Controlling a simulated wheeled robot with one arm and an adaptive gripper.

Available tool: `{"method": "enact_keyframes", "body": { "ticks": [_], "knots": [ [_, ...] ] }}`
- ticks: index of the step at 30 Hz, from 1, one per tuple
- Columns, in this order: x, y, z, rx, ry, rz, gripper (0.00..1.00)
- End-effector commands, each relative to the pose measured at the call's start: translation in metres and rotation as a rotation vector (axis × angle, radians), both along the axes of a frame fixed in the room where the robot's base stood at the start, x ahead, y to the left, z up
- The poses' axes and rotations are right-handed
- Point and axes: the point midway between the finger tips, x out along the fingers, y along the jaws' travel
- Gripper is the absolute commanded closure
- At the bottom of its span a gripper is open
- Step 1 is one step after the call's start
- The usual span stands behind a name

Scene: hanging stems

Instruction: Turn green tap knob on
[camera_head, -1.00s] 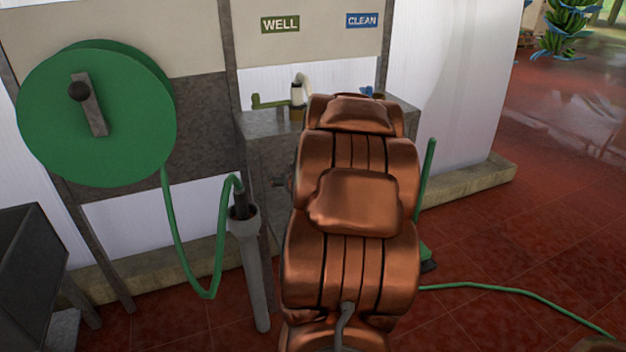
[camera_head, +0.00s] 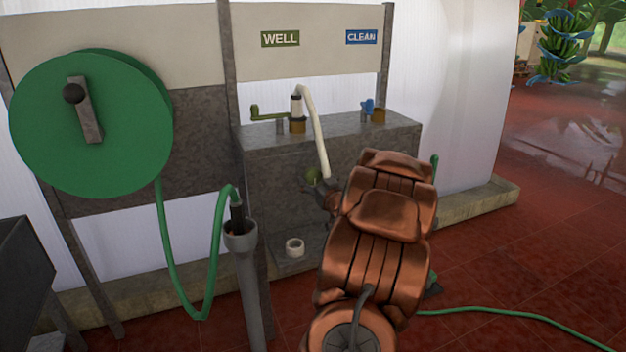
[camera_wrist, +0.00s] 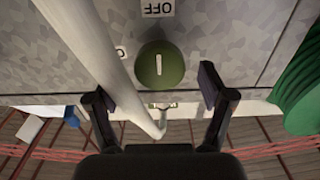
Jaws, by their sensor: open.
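The green tap knob (camera_wrist: 160,64) is round with a white line. It sits on the grey tank front (camera_wrist: 228,35), between my fingers in the picture. Its line runs up and down, toward an upside-down OFF label (camera_wrist: 158,8) above it. A second label (camera_wrist: 121,52) on the left is partly hidden by a white pipe. In the head view the knob (camera_head: 312,174) shows beside the pipe's lower end. My gripper (camera_wrist: 150,88) is open and empty, with a finger low on either side of the knob. I cannot tell whether either finger touches it.
The white pipe (camera_wrist: 105,55) passes close to my left finger. A green hose reel (camera_head: 90,125) stands left, its hose reaching a grey post (camera_head: 245,285). A white ring (camera_head: 294,247) lies below the knob. A green hose (camera_head: 500,312) crosses the red floor at right.

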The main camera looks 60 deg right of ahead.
Motion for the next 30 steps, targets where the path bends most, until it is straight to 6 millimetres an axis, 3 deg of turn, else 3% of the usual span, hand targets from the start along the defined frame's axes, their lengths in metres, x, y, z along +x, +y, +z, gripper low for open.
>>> {"method": "enact_keyframes", "body": {
  "ticks": [7, 18, 30],
  "knots": [
    [0.017, -0.011, -0.002, 0.003, 0.003, 0.000, 0.19],
    [0.020, -0.013, -0.001, 0.002, 0.002, -0.001, 0.19],
    [0.020, -0.013, -0.001, 0.002, 0.002, -0.001, 0.61]
  ]
}}
